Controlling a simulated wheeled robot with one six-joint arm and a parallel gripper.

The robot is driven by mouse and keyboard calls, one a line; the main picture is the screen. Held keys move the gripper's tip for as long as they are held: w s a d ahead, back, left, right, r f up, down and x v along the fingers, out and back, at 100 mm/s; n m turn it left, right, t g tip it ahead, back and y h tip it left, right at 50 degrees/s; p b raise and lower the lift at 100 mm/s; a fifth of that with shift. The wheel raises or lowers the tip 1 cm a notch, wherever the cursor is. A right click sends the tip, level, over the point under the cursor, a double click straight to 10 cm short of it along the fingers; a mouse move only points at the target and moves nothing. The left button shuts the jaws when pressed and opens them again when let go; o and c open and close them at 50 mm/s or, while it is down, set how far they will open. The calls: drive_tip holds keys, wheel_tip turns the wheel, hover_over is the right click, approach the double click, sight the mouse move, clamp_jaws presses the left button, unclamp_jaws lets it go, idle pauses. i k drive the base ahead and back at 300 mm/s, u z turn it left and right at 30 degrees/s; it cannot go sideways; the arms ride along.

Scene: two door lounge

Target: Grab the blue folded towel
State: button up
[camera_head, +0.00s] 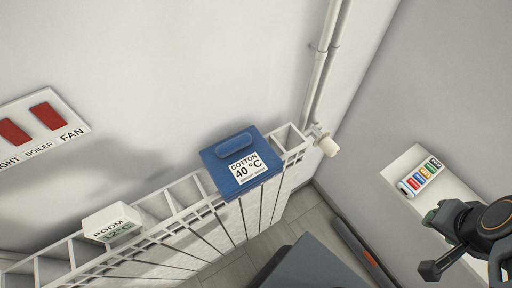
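The blue folded towel (216,160) lies on top of the white radiator (183,222), near its right end. A raised blue roll or handle shape sits on its back part, and a white label on it reads "COTTON 40 °C". My gripper (440,243) is at the lower right edge of the picture, partly cut off. It is well to the right of the towel and apart from it. Its fingers are not clear enough to tell open from shut. No object shows in it.
A white room thermometer block (112,222) sits on the radiator's left part. A valve knob (328,147) and pipes (325,60) stand right of the towel. A switch panel (40,130) is on the wall. A white ledge (408,165) holds a pack of coloured batteries (420,177).

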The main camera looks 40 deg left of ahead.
sight(239, 162)
drive_tip(key=z, duration=0.1)
drive_tip(key=i, duration=0.15)
drive_tip(key=u, duration=3.5)
